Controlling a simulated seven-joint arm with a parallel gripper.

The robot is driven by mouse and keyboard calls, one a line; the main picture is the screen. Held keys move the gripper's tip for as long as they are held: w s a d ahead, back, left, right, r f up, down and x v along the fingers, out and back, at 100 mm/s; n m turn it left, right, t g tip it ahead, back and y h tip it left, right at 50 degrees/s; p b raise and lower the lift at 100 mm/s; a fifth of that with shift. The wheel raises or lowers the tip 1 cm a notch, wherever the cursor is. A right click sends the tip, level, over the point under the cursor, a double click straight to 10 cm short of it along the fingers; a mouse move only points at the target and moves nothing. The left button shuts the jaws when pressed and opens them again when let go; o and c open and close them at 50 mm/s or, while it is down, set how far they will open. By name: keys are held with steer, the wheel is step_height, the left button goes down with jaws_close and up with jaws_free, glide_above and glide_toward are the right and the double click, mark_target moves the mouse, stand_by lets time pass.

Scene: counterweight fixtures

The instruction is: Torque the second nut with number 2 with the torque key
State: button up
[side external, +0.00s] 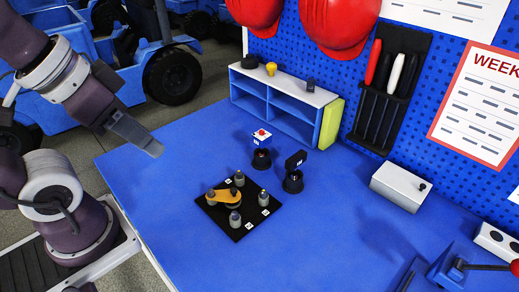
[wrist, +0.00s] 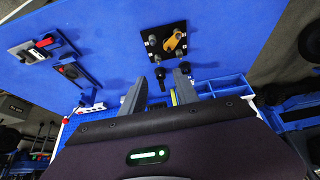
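A black plate (side external: 251,209) lies on the blue table, with several grey posts with nuts, small white number labels too small to read, and a yellow-orange arm piece (side external: 221,196). The plate also shows in the wrist view (wrist: 155,38). Behind it, two tools stand in round black holders: one with a white-and-red top (side external: 261,135), one with a black head (side external: 296,159). I cannot tell which is the torque key. My gripper (side external: 155,148) is raised left of the plate, apart from everything. In the wrist view its fingers (wrist: 159,91) are spread and empty.
A blue shelf (side external: 283,102) with a light top stands at the back edge, with a yellow-green block (side external: 331,123) beside it. A white-grey box (side external: 399,186) and a blue fixture (side external: 456,266) are at right. The table's left and front areas are clear.

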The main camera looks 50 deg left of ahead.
steer(key=shift+o, duration=0.2)
steer(key=o, duration=0.3)
steer(key=shift+w+r, duration=0.15)
steer(key=shift+w, duration=0.05)
steer(key=shift+o, duration=0.4)
steer(key=w+r+m+g, duration=0.1)
steer(key=w+r+m, duration=0.1)
steer(key=w, duration=0.5)
steer(key=shift+w+a+r+m, duration=0.25)
steer(key=shift+a+m, duration=0.2)
steer(key=shift+m, duration=0.25)
steer(key=m+g, duration=0.5)
steer(key=m, duration=1)
glide_above(262, 131)
step_height(262, 131, down, 20)
steer(key=shift+r, duration=0.15)
steer(key=shift+f, duration=4.35)
jaws_close()
